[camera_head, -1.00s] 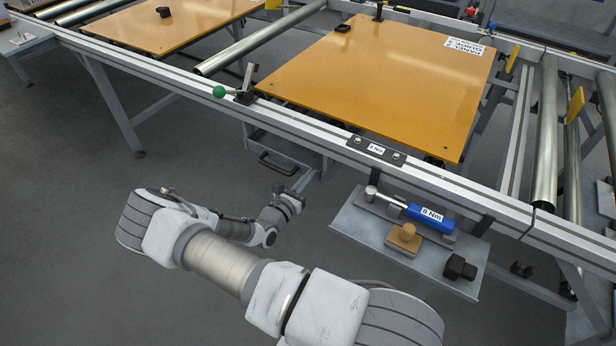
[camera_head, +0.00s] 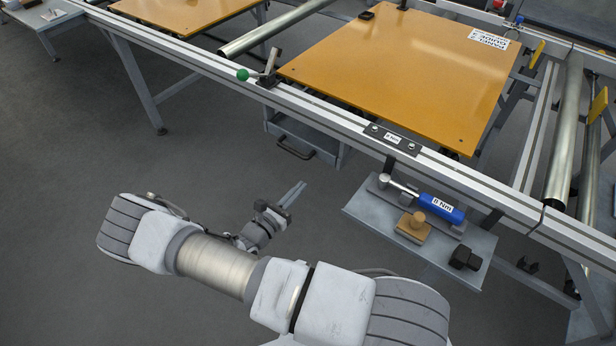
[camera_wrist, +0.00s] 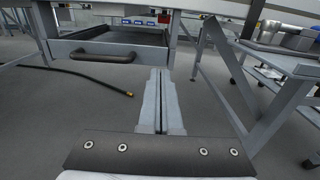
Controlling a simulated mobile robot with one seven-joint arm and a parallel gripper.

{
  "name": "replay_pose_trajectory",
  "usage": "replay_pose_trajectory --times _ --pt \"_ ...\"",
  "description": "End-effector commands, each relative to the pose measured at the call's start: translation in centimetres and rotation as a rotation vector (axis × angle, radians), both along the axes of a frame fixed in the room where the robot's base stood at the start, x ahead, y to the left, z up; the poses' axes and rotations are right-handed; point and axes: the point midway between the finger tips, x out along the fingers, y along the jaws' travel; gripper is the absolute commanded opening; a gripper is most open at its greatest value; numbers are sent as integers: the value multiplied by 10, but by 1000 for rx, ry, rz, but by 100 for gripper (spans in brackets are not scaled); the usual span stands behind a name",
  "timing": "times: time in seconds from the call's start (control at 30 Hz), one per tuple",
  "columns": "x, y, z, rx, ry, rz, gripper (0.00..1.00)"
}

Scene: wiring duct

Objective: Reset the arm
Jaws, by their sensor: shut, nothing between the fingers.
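My gripper (camera_head: 291,193) is in front of the workbench, over the grey floor, with its two fingers together and nothing between them. In the wrist view the fingers (camera_wrist: 160,92) point ahead, side by side and closed. My arm is folded across the lower part of the head view. The gripper is apart from the bench and from the tool shelf to its right.
A drawer (camera_wrist: 104,49) with a dark handle hangs under the bench. The shelf (camera_head: 362,212) carries a blue torque tool (camera_head: 440,209), a wooden stamp-like block (camera_head: 413,227) and a black part (camera_head: 465,258). An orange panel (camera_head: 400,75) lies above. A black cable (camera_wrist: 70,78) lies on the floor.

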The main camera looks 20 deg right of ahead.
Motion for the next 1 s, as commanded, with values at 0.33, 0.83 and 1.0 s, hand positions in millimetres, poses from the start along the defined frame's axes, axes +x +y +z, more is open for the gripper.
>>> replay_pose_trajectory --times 0.33,0.83,1.0 --pt "-5 7 1 1 -1 -1 0" --pt "-29 -7 83 355 -187 -407 0" --pt "-45 -11 118 519 -271 -576 0"
